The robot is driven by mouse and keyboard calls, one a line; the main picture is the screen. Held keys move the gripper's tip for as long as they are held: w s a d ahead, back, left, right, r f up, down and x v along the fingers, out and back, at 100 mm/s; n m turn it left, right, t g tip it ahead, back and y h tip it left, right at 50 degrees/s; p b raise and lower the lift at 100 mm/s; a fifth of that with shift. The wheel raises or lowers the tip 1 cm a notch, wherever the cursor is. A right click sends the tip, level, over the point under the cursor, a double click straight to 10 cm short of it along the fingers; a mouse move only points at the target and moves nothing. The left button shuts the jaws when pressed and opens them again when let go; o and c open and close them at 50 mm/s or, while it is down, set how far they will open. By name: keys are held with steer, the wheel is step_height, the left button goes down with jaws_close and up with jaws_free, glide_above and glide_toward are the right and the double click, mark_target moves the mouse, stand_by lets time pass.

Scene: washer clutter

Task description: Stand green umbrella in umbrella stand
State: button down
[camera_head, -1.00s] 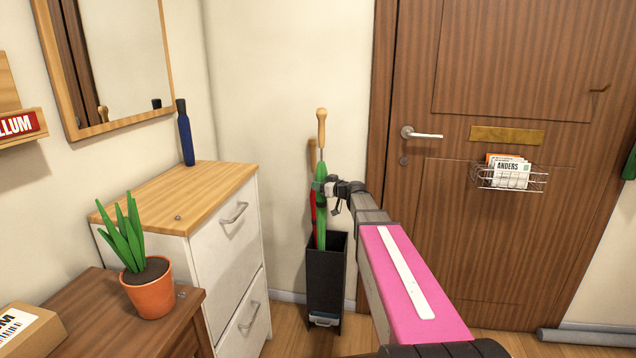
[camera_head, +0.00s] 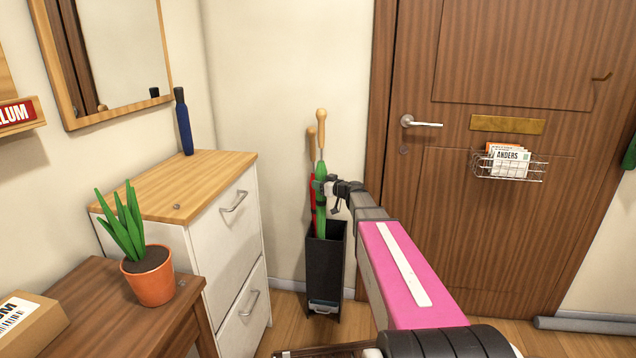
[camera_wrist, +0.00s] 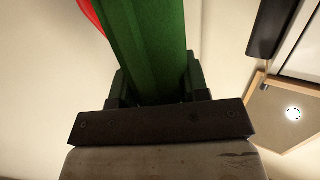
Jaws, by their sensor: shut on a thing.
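The green umbrella (camera_head: 321,220) is upright with its wooden handle at the top, and its lower part is inside the dark umbrella stand (camera_head: 325,275). My gripper (camera_head: 322,187) is shut on the umbrella's upper part, above the stand's rim. In the wrist view the green umbrella (camera_wrist: 150,45) fills the space between the fingers (camera_wrist: 155,92). A red umbrella (camera_head: 311,190) with a wooden handle stands just behind it to the left, and its red cloth shows at the top left of the wrist view. The green umbrella's tip is hidden inside the stand.
A white cabinet (camera_head: 225,235) with a wooden top stands left of the stand, with a blue bottle-like object (camera_head: 184,125) on it. A brown door (camera_head: 490,220) with a wire letter basket (camera_head: 510,168) is on the right. A potted plant (camera_head: 147,275) stands front left.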

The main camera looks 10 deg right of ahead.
steer(key=c, duration=0.5)
jaws_free()
steer(key=v, duration=1)
steer(key=shift+s+a+r, duration=0.1)
steer(key=shift+s+a, duration=0.1)
steer(key=shift+s, duration=0.1)
